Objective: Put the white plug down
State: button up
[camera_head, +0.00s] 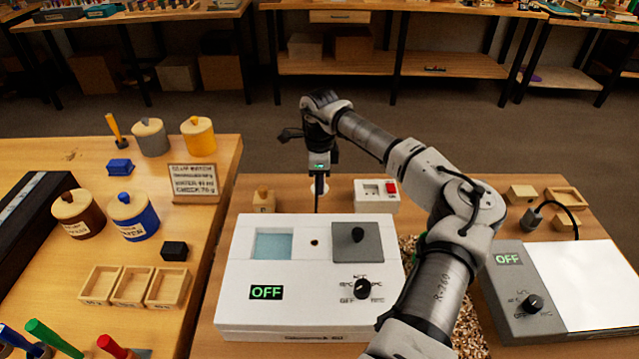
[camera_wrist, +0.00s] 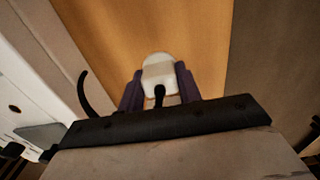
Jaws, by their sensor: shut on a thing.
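My gripper (camera_head: 319,184) is shut on the white plug (camera_wrist: 158,70), seen between its dark purple fingers (camera_wrist: 158,92) in the wrist view. A short black cord end shows at the plug's near side. In the head view the plug (camera_head: 312,190) is a small white shape at the fingertips, partly hidden by them. It is behind the white glue-pot unit (camera_head: 240,318), near the bench's back edge. I cannot tell whether the plug touches the wood. A white socket box (camera_head: 376,206) with a red switch stands to the right of the gripper.
A small wooden block (camera_head: 263,202) stands left of the gripper. The glue-pot unit and the grey hot-plate unit (camera_head: 512,262) both read OFF. The left bench (camera_head: 215,160) holds lidded pots and small trays.

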jog(key=shift+f, duration=1.2)
jog(key=shift+f, duration=0.2)
jog(key=o, duration=1)
jog(key=shift+r, duration=0.1)
jog(key=shift+r, duration=0.1)
notch_tip(320, 180, up, 12)
jog(key=b, duration=0.3)
